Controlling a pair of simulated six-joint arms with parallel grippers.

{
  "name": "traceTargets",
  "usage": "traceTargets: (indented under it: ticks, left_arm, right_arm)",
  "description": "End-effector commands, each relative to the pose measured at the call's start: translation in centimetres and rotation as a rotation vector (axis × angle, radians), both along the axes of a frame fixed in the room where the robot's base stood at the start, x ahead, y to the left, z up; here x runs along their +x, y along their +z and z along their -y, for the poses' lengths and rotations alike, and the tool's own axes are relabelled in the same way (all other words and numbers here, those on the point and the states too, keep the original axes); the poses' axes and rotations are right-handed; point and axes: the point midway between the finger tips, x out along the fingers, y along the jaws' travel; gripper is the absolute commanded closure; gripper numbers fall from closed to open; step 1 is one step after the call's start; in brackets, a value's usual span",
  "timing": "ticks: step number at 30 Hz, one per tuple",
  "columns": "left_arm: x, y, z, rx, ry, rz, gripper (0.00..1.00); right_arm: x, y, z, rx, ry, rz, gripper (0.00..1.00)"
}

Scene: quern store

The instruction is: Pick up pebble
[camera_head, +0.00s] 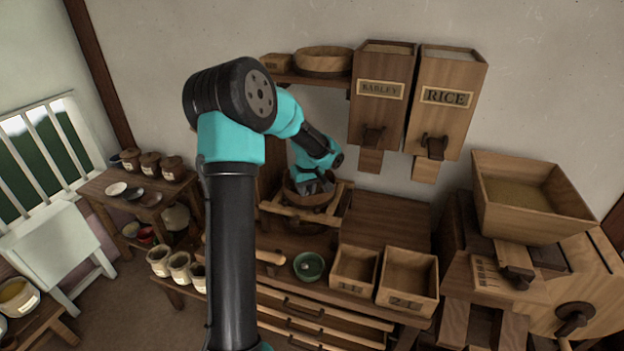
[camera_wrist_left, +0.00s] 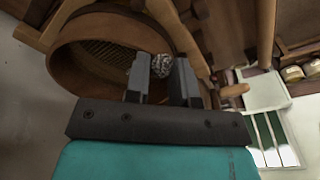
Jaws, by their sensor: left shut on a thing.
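A grey, speckled pebble (camera_wrist_left: 161,64) shows in the left wrist view between the fingertips of my left gripper (camera_wrist_left: 160,76). The gripper is shut on it. The pebble is inside or just over the round wooden sieve (camera_wrist_left: 62,60), near its rim; I cannot tell whether it touches the mesh. In the head view my left gripper (camera_head: 318,184) reaches down into the sieve (camera_head: 312,201), which sits in a wooden frame on the bench. The pebble is hidden there. My right gripper is not in view.
A green bowl (camera_head: 309,266) with a small pale thing inside stands at the bench front, beside two open wooden boxes (camera_head: 354,271) (camera_head: 407,281). Barley (camera_head: 380,95) and rice (camera_head: 446,100) hoppers hang on the wall behind. A wooden mill (camera_head: 530,200) stands at right.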

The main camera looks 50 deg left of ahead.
Motion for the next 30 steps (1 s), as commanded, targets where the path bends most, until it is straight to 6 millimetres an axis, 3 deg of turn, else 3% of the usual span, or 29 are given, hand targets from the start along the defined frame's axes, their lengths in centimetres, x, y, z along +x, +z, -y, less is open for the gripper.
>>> traceTargets:
  ticks: [6,12,30]
  left_arm:
    - [-3.7,0.0,2.1,0.0,-0.001,0.0,0.99]
    - [-5.3,0.0,3.1,0.0,0.0,0.001,0.99]
    - [-5.6,0.0,3.3,0.0,-0.001,0.0,0.99]
  right_arm:
    - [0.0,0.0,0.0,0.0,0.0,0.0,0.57]
    - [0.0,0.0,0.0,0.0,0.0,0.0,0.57]
    - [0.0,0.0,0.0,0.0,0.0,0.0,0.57]
